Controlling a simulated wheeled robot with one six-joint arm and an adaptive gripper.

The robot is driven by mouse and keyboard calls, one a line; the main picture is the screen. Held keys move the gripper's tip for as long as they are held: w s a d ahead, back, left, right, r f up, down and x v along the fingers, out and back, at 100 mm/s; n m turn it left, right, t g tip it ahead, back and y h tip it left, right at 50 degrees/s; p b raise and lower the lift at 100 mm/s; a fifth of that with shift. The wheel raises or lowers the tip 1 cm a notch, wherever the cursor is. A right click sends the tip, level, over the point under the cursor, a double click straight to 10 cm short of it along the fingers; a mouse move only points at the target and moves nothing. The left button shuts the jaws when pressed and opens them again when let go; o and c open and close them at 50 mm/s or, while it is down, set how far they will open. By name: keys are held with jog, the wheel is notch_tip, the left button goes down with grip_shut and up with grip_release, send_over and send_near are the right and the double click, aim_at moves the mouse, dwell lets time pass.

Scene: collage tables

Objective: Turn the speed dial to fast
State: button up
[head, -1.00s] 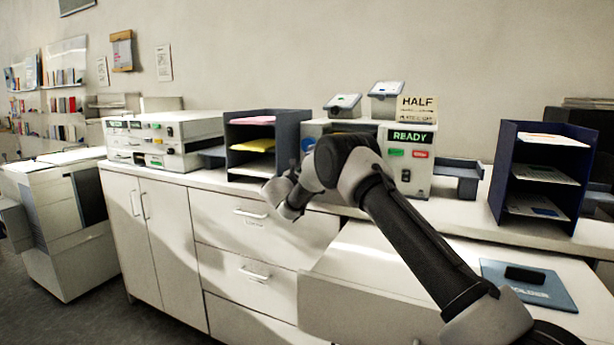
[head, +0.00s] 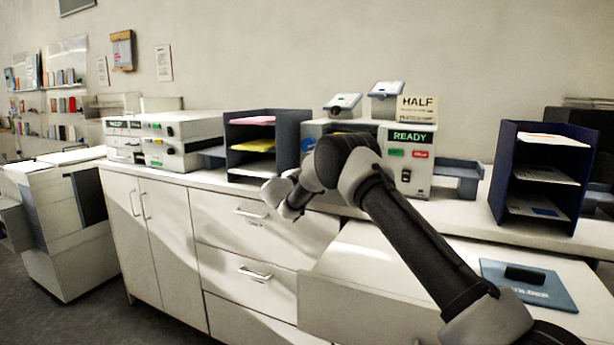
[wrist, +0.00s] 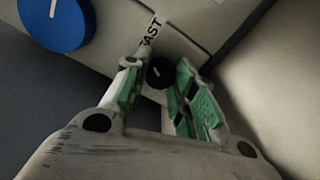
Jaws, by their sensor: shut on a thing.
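The speed dial (wrist: 160,72) is a small black knob with a pale pointer mark, low on a pale machine front in the wrist view. A label reading "AST" (wrist: 151,32), its first letter covered, stands just above it. My gripper (wrist: 163,80) has its green-padded fingers on either side of the knob, shut on it. In the head view the machine (head: 417,185) shows a lit READY sign, and my arm covers part of its front. My fingertips and the small dial cannot be made out there.
A larger blue dial (wrist: 57,22) is at the upper left of the wrist view. Dark paper racks (head: 302,140) and (head: 505,172) stand on either side of the machine. A HALF sign (head: 417,106) stands on top. A blue clipboard (head: 530,290) lies on the near right surface.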

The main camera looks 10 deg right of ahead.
jog(key=shift+f+m, duration=0.1)
jog(key=shift+m, duration=1.5)
jog(key=o, duration=1.1)
jog(key=shift+c, duration=0.2)
jog(key=v, duration=1.2)
